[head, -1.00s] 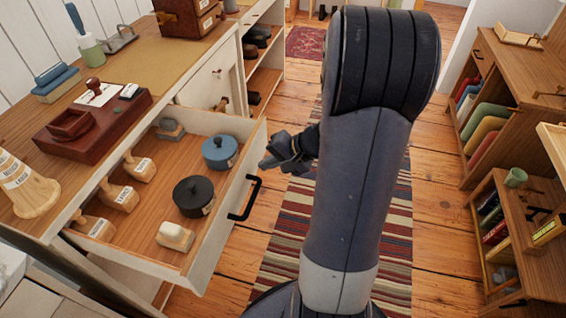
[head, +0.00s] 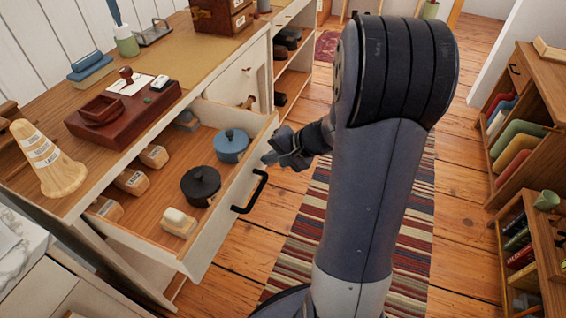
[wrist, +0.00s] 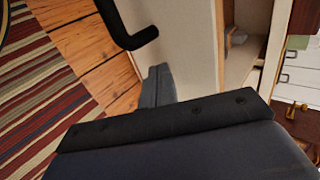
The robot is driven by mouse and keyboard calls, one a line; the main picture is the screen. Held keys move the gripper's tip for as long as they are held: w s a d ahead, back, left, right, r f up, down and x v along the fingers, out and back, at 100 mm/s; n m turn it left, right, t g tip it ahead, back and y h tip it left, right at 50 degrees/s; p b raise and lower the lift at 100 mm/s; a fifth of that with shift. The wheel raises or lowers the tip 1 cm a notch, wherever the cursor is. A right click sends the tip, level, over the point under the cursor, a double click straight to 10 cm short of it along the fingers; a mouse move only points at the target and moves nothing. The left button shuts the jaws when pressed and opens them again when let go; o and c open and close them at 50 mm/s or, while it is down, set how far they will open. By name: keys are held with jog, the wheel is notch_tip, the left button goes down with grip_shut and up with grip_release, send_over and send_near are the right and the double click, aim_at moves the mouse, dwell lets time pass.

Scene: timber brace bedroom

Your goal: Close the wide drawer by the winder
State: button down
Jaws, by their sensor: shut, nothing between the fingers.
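The wide drawer stands open from the white cabinet, its pale front (head: 228,215) facing right with a black bar handle (head: 250,192). It holds a blue lidded pot (head: 231,146), a black lidded pot (head: 200,186), a pale block (head: 178,222) and several wooden stamps. My gripper (head: 268,157) is shut and empty, at the outer face of the drawer front, just beyond the handle. In the wrist view my fingers (wrist: 157,86) are up against or very near the pale front (wrist: 185,45); contact is hard to judge. The handle (wrist: 130,22) is free of them. I cannot identify the winder for certain.
A labelled wooden cone (head: 47,160) and a red-brown tray (head: 122,115) stand on the cabinet top. A striped rug (head: 300,240) lies on the plank floor right of the drawer. A wooden shelf unit (head: 525,130) stands at the right.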

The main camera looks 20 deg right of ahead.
send_over(192, 151)
jog(key=shift+d, duration=0.15)
jog(key=shift+r, duration=0.1)
jog(key=shift+w, duration=0.1)
dwell(0.4)
